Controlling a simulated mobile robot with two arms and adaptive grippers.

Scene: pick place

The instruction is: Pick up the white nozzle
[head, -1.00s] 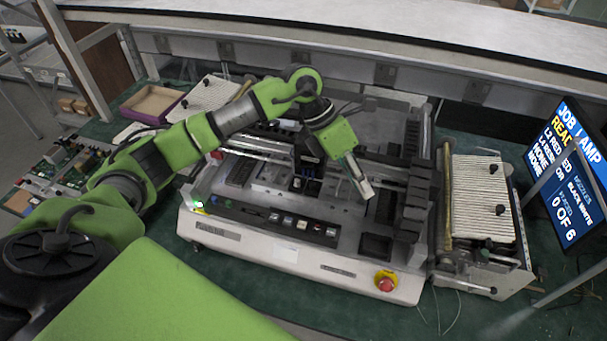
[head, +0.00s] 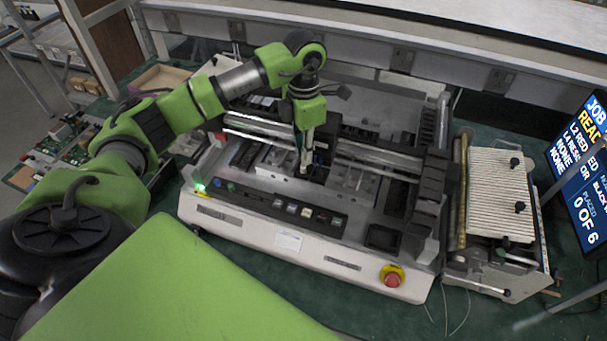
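My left gripper (head: 304,168) points down over the middle of the pick-and-place machine (head: 230,220), just behind its front control strip. Its narrow fingers look close together, but they are too small and dark at the tips to tell whether they are open or shut, or hold anything. I cannot make out a white nozzle; small pale and dark parts lie around the fingertips inside the machine. My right gripper is not in view.
The machine's gantry rail (head: 380,170) runs beside the gripper. A red stop button (head: 392,278) is at the front right. A ribbed feeder unit (head: 497,200) and a screen (head: 580,170) stand to the right. An open tray (head: 160,78) lies at the back left.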

